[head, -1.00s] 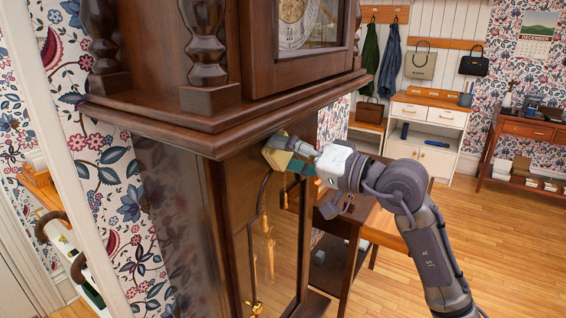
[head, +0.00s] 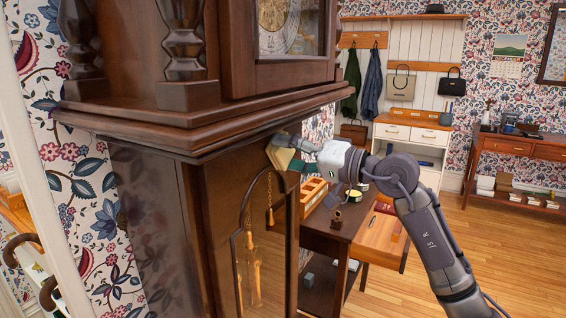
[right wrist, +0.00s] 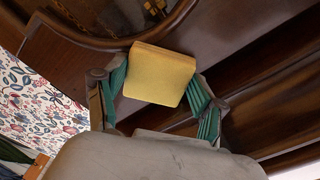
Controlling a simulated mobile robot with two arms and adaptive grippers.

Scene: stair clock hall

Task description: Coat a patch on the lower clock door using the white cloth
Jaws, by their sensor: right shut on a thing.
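The tall dark-wood clock fills the left half of the head view. Its lower door (head: 222,210) has an arched glass pane, with brass-coloured weights behind it. My right gripper (head: 291,157) is shut on a pale yellow, block-like pad (head: 280,153) at the upper part of the door, just under the cornice. I see no white cloth; the pad looks like a sponge. In the right wrist view, the pad (right wrist: 160,76) sits between the green-lined fingers, by the curved door frame (right wrist: 125,38). Whether it touches the wood is unclear. My left gripper is not in view.
The clock's cornice (head: 200,128) overhangs close above my right gripper. A dark side table (head: 335,228) with a wooden organiser (head: 312,193) and small items stands right of the clock, behind my arm. Open wooden floor (head: 510,260) lies to the right.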

